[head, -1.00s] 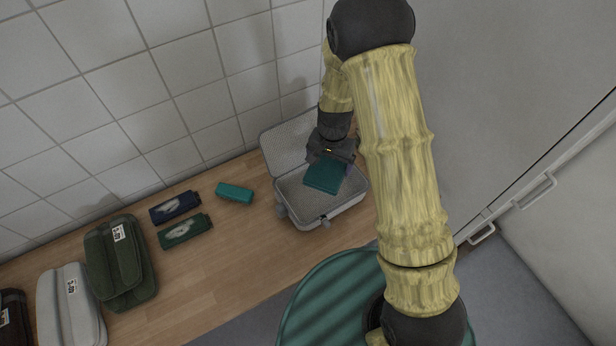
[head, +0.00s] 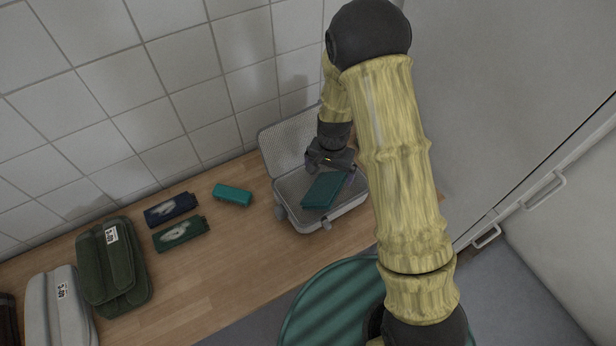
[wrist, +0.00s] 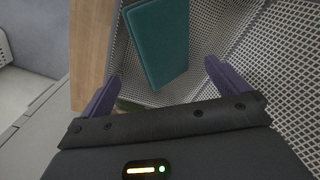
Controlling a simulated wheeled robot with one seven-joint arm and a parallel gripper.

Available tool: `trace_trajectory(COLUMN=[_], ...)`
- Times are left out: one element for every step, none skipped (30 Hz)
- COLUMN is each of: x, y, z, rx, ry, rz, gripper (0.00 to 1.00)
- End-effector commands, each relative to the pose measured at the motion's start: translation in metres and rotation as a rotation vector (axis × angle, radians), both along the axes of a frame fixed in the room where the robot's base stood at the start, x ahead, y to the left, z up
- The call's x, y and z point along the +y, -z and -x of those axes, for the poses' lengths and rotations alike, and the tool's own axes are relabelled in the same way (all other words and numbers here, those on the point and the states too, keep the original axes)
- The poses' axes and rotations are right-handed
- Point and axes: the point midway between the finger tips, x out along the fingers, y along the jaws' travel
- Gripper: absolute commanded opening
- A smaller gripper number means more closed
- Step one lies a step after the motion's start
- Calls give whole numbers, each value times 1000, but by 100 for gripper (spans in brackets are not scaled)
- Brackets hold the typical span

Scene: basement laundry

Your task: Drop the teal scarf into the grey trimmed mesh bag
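The teal scarf (head: 322,192) is a flat folded rectangle lying inside the open grey mesh bag (head: 295,222) on the wooden counter. It looks slightly tilted, and I cannot tell whether it rests flat on the floor of the bag. The bag's mesh lid (head: 282,150) stands open against the wall side. My gripper (head: 337,166) is over the back of the bag. In the wrist view its two purple fingers (wrist: 161,72) are spread with nothing between them. The scarf (wrist: 158,40) lies beyond the fingertips, apart from them, with mesh (wrist: 240,40) around it.
On the counter (head: 210,285) lie another teal folded piece (head: 233,195), a dark blue one (head: 171,210) and a green one (head: 181,233). A closed green bag (head: 113,268) and a grey one (head: 58,308) stand left. A tiled wall is behind, a pale cabinet right.

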Motion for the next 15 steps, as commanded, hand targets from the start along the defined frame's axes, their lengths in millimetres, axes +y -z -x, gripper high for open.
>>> trace_trajectory(x=[0, 0, 0, 0, 0, 0, 0, 0, 1, 1, 1, 1, 2, 2, 2], y=[-1, -1, -3, -5, -7, -11, -14, -18, -24, -28, -33, -41, -46, -52, -59], z=[0, 0, 0, 0, 0, -1, -1, -1, -1, -1, 0, -1, -1, -1, 0], rx=[0, 0, 0, 0, -1, -3, -3, -3, -3, -5, -3, -6, -5, -6, -5], ry=[0, 1, 1, 1, 0, 0, 0, 0, 0, 0, -1, -2, -3, -4, -4], rz=[0, 0, 0, 0, -1, -1, -1, -1, -1, -2, -1, -2, -2, -2, -2], gripper=[100, 100, 100, 100, 100, 100, 100, 100, 100, 100, 100, 100, 100, 100, 100])
